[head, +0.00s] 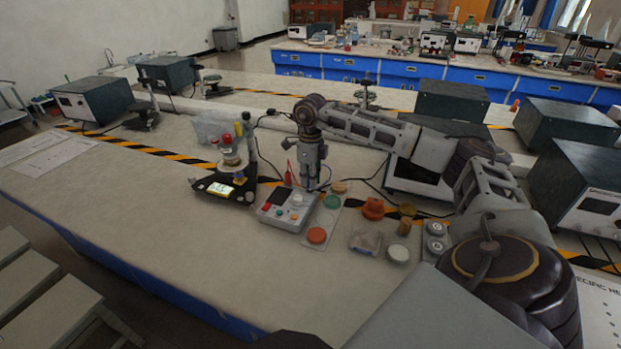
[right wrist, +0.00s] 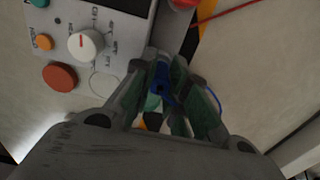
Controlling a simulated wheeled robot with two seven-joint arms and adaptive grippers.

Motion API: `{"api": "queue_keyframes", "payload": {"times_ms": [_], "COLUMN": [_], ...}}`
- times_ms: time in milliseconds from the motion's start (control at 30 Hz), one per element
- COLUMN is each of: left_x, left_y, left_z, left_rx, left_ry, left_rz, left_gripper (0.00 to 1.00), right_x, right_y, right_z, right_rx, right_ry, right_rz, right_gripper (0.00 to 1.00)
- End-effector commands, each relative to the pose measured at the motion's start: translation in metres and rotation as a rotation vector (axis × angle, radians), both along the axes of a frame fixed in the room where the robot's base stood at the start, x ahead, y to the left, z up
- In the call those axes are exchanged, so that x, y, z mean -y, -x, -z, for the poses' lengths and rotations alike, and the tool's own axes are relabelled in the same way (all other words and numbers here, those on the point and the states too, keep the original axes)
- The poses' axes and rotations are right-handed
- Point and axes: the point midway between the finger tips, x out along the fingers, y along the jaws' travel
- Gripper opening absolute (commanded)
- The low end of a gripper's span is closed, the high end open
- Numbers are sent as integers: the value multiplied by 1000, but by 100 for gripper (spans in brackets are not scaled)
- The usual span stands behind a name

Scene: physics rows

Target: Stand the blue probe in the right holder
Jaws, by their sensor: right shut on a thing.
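My right gripper (head: 311,184) points down just behind the grey meter box (head: 272,216), near its back right side. In the right wrist view, its fingers (right wrist: 172,95) are shut on the blue probe (right wrist: 161,82), and a blue lead (right wrist: 216,97) curves away to the right. The fingers hide most of the probe, so its tilt is unclear. A red probe (head: 288,174) stands upright at the back of the box, left of the gripper. The right holder cannot be made out; the gripper may cover it. My left gripper is out of view.
A board beside the meter carries a red-orange disc (head: 317,235), a green disc (head: 332,202) and a tan disc (head: 339,187). A black stand (head: 224,187) is at left. Jars and a clear box (head: 365,241) stand at right. The front left table is clear.

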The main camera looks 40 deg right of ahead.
Motion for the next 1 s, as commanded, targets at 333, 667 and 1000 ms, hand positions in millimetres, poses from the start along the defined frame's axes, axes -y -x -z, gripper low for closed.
{"api": "queue_keyframes", "payload": {"times_ms": [333, 667, 1000], "left_x": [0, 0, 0], "left_y": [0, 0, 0], "left_z": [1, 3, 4], "left_rx": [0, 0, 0], "left_ry": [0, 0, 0], "left_rz": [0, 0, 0], "left_gripper": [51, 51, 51], "right_x": [0, 0, 0], "right_y": [0, 0, 0], "right_z": [3, 5, 7], "right_rx": [0, 0, 0], "right_ry": [0, 0, 0], "right_rz": [0, 0, 0], "right_gripper": [0, 0, 0]}}
